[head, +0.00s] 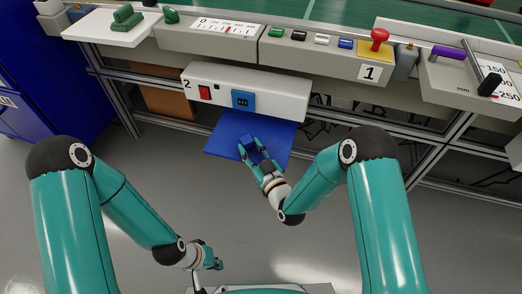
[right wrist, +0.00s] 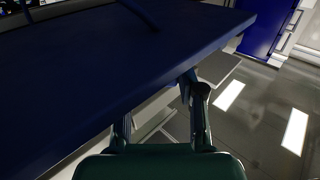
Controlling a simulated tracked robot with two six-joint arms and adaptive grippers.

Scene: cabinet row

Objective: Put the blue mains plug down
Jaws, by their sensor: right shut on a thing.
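The blue mains plug (head: 248,141) is a small blue block at the fingertips of my right gripper (head: 255,148), which is shut on it. In the head view, plug and gripper appear over the flat blue board (head: 222,140) below the cabinet row. I cannot tell whether the plug touches the board. In the right wrist view, my right gripper (right wrist: 162,108) has a finger on each side, and a large dark blue surface (right wrist: 110,60) fills the upper left. The plug cannot be made out clearly there. My left gripper (head: 216,264) is low in the head view, away from the board; its jaws are unclear.
Above the board, a white panel (head: 290,91) marked 2 carries a red switch (head: 205,92) and a blue socket (head: 242,99). Sloped control consoles (head: 305,62) run along the top. A blue cabinet (head: 40,110) stands at left. Grey floor (head: 130,165) is open in front.

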